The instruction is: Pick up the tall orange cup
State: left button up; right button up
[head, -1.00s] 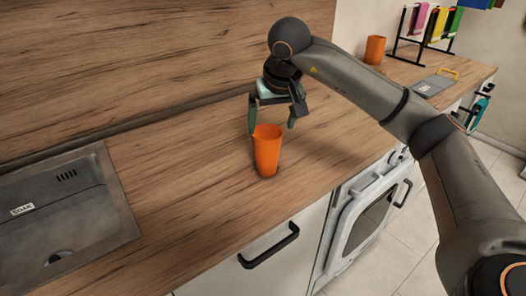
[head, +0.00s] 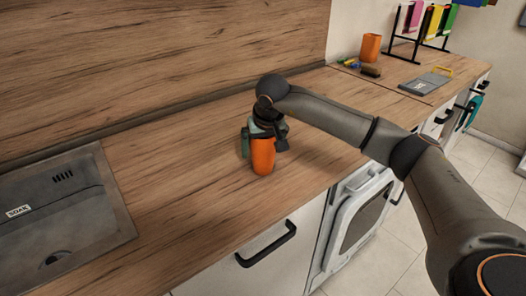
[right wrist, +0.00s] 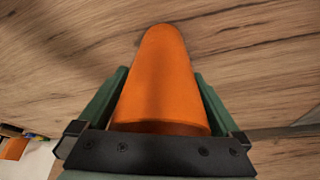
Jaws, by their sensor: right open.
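The tall orange cup (head: 263,157) stands on the wooden counter, right of the sink, in the head view. My right gripper (head: 262,143) is low over it, its fingers either side of the cup. In the right wrist view the cup (right wrist: 162,75) fills the middle, between the two green fingers of the gripper (right wrist: 160,90). The fingers are open, with a narrow gap beside the cup. My left gripper is not in view.
A metal sink (head: 75,215) lies at the left. A second orange cup (head: 370,46) stands at the back right, near small items and a rack (head: 425,25). A wooden splashback (head: 160,60) rises behind the counter. The counter around the cup is clear.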

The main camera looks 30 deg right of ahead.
jog(key=c, duration=1)
